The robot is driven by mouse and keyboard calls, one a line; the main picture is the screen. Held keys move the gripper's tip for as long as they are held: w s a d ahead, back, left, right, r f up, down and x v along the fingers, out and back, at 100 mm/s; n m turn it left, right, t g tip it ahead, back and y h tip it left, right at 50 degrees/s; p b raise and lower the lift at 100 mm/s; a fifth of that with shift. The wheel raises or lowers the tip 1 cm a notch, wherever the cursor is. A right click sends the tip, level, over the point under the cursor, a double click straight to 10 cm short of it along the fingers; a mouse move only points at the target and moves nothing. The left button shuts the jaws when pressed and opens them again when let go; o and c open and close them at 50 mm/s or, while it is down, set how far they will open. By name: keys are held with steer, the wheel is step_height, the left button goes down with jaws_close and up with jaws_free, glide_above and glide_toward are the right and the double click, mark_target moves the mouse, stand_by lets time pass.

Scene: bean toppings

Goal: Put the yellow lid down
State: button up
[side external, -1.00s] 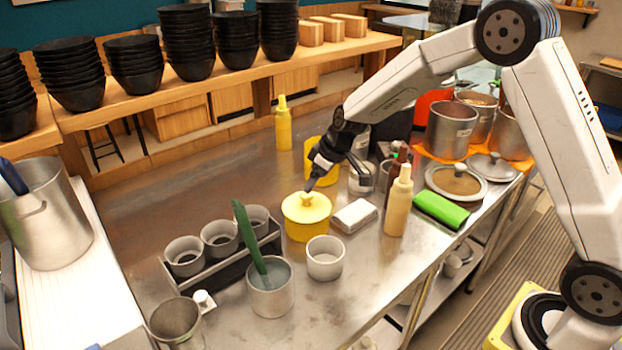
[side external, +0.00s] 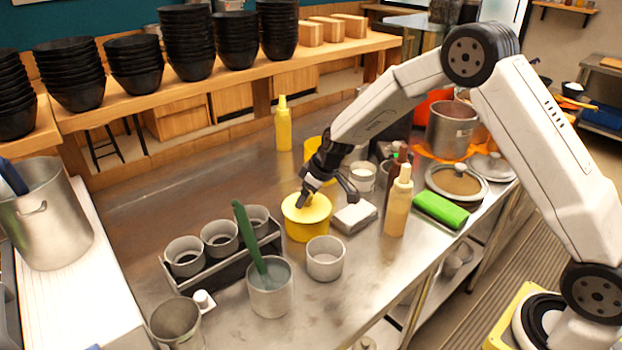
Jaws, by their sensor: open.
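The yellow lid (side external: 318,209) rests on top of the yellow pot (side external: 308,232) in the middle of the steel counter. It looks level. My gripper (side external: 328,199) is just above and behind the lid, with its fingers spread open. One finger is over the lid's middle and hides its knob; whether it touches the lid cannot be told. The other finger is to the right, past the lid's rim.
A white block (side external: 355,217) sits right of the pot, and a grey cup (side external: 325,259) stands in front. A tan bottle (side external: 398,205) stands farther right. A rack of grey cups (side external: 225,262) is at left. The counter left of the pot is clear.

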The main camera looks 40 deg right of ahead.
steer(key=shift+w+a+f, duration=0.1)
steer(key=shift+w+f, duration=0.1)
steer(key=shift+f, duration=0.2)
jaws_close()
stand_by(0.4)
